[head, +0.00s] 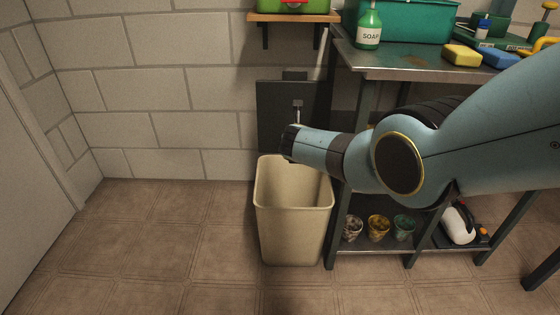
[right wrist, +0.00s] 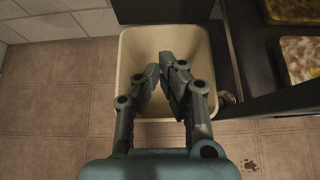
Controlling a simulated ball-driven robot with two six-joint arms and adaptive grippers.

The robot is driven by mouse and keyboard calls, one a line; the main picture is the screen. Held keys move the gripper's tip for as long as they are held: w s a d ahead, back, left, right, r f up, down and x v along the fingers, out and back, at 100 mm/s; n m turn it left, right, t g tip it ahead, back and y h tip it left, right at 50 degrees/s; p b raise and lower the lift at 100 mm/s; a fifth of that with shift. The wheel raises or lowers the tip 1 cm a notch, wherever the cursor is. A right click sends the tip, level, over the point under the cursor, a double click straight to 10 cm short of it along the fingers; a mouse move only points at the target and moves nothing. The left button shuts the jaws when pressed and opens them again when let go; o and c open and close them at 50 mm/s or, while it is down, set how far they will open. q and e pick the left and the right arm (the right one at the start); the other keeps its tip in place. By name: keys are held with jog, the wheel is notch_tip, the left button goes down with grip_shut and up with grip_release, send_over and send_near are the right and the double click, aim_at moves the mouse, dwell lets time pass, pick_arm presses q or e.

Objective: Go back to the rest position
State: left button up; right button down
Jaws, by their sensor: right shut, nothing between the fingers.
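My right arm reaches in from the right in the head view, and its dark gripper end (head: 289,143) is over the beige bin (head: 293,228). In the right wrist view my right gripper (right wrist: 161,66) points down over the bin (right wrist: 190,42). Its two fingers are close together with nothing between them. The part of the bin's inside that shows looks empty; the fingers hide some of it. My left gripper is in neither view.
A metal workbench (head: 400,62) stands right of the bin, with a soap bottle (head: 369,28), a yellow sponge (head: 461,55) and a green crate (head: 420,22) on top. Several small pots, one of them yellow (head: 378,228), stand on its lower shelf. The floor (head: 170,240) at left is clear.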

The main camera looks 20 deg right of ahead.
jog(key=s+f, duration=0.1)
jog(key=f, duration=0.1)
jog(key=shift+s+a+f+b, duration=0.3)
jog(key=shift+s+b, duration=0.05)
